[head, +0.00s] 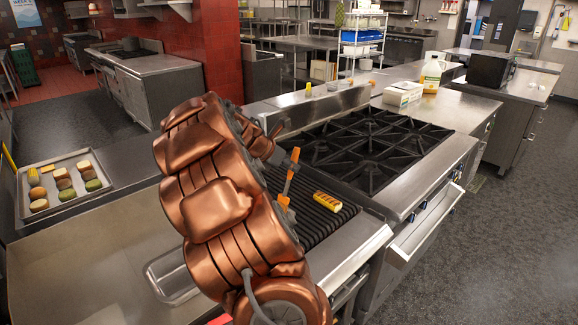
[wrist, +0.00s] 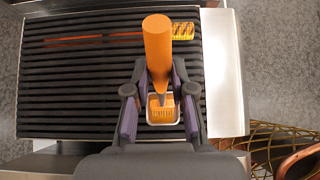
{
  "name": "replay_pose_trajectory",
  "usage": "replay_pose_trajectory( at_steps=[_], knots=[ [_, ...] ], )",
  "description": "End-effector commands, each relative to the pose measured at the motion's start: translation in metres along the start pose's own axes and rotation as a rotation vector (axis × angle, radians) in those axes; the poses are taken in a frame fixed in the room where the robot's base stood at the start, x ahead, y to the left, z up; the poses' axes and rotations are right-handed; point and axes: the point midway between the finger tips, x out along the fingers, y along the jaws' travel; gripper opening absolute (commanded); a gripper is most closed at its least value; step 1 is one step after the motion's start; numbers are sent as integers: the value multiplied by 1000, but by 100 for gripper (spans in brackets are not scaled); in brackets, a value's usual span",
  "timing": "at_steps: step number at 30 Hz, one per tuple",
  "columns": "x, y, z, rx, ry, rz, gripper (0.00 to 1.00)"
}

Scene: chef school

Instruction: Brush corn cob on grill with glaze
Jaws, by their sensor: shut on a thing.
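The corn cob (head: 327,201) is a short yellow piece with dark bands, lying on the black ribbed grill (head: 335,222). It also shows in the wrist view (wrist: 182,31), near the grill's upper right corner. My gripper (wrist: 160,100) is shut on an orange-handled brush (wrist: 157,45). The brush (head: 291,168) stands near upright, to the left of the cob in the head view and apart from it. Below the handle is a small pale-rimmed rectangle with orange inside (wrist: 163,112); whether it is the brush head or a glaze dish I cannot tell. My arm hides part of the grill.
A thin orange strip (wrist: 90,38) lies across the grill, left of the cob. A black burner range (head: 370,145) stands behind the grill. A tray (head: 27,210) of bun halves and patties is at far left. A jug (head: 432,75) and white box (head: 402,94) stand farther back.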

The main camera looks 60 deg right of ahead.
Motion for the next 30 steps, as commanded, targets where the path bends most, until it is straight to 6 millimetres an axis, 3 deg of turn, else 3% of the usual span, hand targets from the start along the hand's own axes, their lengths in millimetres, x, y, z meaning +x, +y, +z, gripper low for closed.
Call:
replay_pose_trajectory(
  at_steps=[22,30],
  knots=[
    [-35,0,38,2,1,1,0],
    [-37,0,41,1,0,0,0]
  ],
)
